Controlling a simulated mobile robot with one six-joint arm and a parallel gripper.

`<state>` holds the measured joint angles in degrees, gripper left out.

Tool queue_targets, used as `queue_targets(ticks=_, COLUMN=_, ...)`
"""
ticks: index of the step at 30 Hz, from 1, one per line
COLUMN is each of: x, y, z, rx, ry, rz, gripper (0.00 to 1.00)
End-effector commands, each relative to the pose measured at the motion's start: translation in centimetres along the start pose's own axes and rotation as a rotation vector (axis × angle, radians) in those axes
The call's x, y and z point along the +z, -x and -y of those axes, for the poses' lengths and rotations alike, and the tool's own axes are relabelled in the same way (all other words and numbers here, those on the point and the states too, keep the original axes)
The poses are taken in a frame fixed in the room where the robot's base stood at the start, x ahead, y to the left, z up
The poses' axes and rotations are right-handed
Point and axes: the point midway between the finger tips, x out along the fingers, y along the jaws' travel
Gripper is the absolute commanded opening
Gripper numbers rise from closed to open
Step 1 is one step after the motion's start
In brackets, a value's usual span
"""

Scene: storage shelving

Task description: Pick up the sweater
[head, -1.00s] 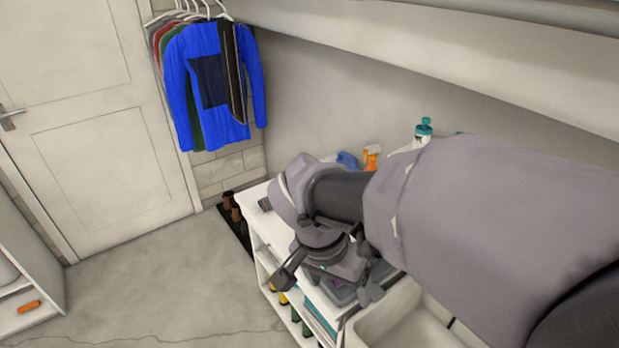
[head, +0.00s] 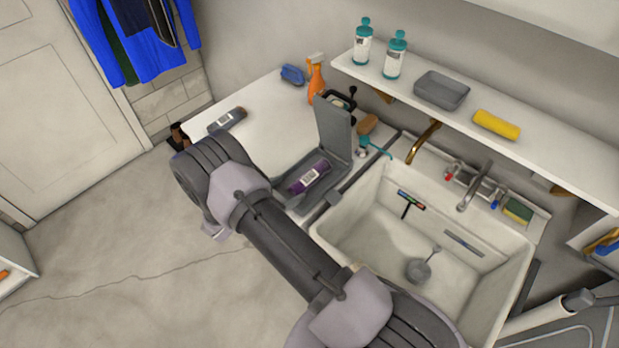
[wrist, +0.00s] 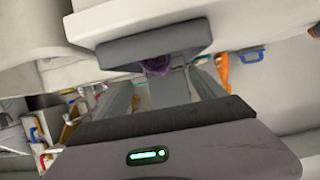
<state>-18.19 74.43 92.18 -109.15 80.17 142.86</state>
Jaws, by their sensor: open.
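A blue sweater-like garment (head: 155,45) hangs at the top left of the head view, left of the white counter. It has dark panels on its front, and its top is cut off by the frame edge. The garment is not recognisable in the wrist view. My gripper (wrist: 160,88) shows in the wrist view, with its two fingers apart and nothing clearly held between them. In the head view, my arm's links hide the gripper. The arm crosses the lower middle, apart from the garment.
A sink (head: 350,230) is at right, below a shelf (head: 455,118) with bottles. The concrete floor (head: 110,255) is clear at left.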

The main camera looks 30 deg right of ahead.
Motion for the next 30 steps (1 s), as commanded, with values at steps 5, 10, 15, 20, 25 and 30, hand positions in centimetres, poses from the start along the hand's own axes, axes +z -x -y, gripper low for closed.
queue_targets(ticks=5, x=0.2, y=-4.0, z=-0.1, rx=0.003, ry=0.001, rz=0.001, gripper=0.8)
queue_targets(ticks=10, x=0.1, y=-6.3, z=-0.1, rx=0.003, ry=0.0, rz=0.0, gripper=0.8)
queue_targets(ticks=15, x=0.1, y=-9.5, z=0.0, rx=0.002, ry=0.002, rz=0.001, gripper=0.8)
queue_targets(ticks=20, x=-0.1, y=-10.0, z=0.0, rx=0.001, ry=0.003, rz=0.001, gripper=0.8)
queue_targets(ticks=25, x=-0.1, y=-9.9, z=0.0, rx=0.001, ry=0.003, rz=0.001, gripper=0.68)
queue_targets(ticks=30, x=-0.1, y=-9.9, z=0.0, rx=0.001, ry=0.002, rz=0.001, gripper=0.34)
